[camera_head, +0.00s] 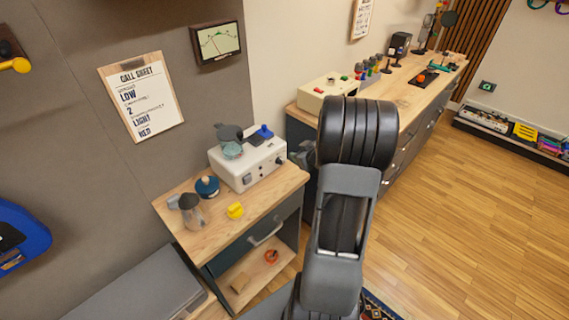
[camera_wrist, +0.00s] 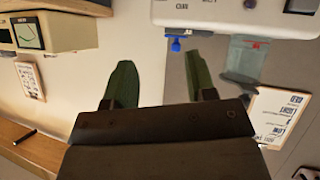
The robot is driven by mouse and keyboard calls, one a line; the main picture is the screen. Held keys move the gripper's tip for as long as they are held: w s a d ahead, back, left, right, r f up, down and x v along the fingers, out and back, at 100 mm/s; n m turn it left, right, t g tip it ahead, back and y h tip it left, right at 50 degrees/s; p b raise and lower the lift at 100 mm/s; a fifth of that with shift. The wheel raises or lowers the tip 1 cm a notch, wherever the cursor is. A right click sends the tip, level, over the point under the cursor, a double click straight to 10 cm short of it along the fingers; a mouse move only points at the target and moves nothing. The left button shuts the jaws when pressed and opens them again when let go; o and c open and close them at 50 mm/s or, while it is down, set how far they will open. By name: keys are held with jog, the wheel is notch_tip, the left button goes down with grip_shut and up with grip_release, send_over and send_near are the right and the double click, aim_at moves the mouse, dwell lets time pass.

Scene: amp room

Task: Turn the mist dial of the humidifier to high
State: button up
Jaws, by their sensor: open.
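A white box-shaped unit (camera_head: 245,162), which looks like the humidifier, stands on the wooden cabinet top, with a teal translucent container (camera_head: 231,143) and a blue part (camera_head: 264,132) on top. Its front has a dark knob (camera_head: 279,160) at the right and another (camera_head: 247,178) at the left. I cannot read their settings. In the wrist view the unit's white body (camera_wrist: 215,12) is upside down at the top edge, its labels mostly cut off. My gripper (camera_wrist: 160,82) is open and empty, apart from the unit. In the head view my arm mostly hides it.
A moka pot (camera_head: 191,210), a dark blue round pot (camera_head: 207,187) and a yellow item (camera_head: 235,210) stand on the same cabinet. A cream device (camera_head: 328,91) stands on the long bench at right. A call sheet (camera_head: 142,97) hangs on the wall. The wooden floor at right is clear.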

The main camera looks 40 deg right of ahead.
aim_at(283, 162)
jog(key=s+d+f+t+y, duration=0.1)
jog(key=s+f+y, duration=0.25)
jog(key=f, duration=0.25)
jog(key=x, duration=0.4)
jog(key=p+x, duration=0.1)
jog(key=x, duration=0.8)
jog(key=shift+w+a+r, duration=0.15)
jog(key=shift+w+r, duration=0.05)
jog(key=shift+r, duration=0.05)
jog(key=shift+y, duration=0.25)
jog(key=c, duration=0.9)
